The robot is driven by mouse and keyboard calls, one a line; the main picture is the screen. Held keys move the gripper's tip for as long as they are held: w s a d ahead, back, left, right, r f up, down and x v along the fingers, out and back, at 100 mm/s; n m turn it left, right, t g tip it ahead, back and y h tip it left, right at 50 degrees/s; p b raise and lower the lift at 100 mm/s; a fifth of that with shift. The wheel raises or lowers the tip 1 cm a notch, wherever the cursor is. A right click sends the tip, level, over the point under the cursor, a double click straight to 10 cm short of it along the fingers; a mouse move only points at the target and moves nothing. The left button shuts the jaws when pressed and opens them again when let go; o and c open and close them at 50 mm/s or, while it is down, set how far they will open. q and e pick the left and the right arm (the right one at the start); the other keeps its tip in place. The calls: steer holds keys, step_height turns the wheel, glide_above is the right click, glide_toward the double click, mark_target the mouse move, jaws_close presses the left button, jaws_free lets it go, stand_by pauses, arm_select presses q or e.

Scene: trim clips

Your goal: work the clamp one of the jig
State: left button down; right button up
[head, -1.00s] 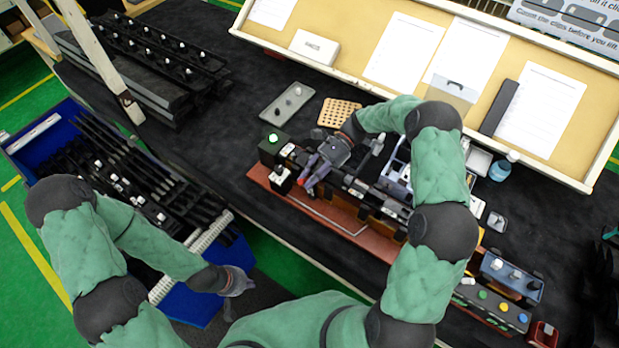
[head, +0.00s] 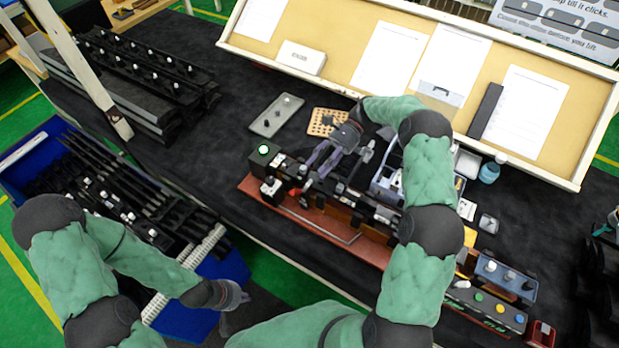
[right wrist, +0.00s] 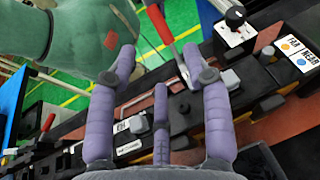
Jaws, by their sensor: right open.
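The jig (head: 350,225) is a long dark rail on a red-brown base on the bench. In the right wrist view a clamp with a red handle (right wrist: 159,24) and a metal lever stands just beyond my right gripper's fingers. A second red handle (right wrist: 48,122) shows at the left; I cannot tell which is clamp one, or whether either is latched. My right gripper (head: 318,157) is open and empty above the jig's back side; its purple fingers also show in the wrist view (right wrist: 160,60). My left gripper (head: 232,295) hangs beside the blue bin, its fingers unclear.
A blue bin (head: 235,265) with dark strips stands at the left. A green-lit box (head: 264,150) is at the jig's left end. A grey tray (head: 276,116) and a perforated tan block (head: 328,122) lie behind. A button panel (head: 488,308) is at the lower right.

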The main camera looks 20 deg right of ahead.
steer(key=shift+v, duration=1.5)
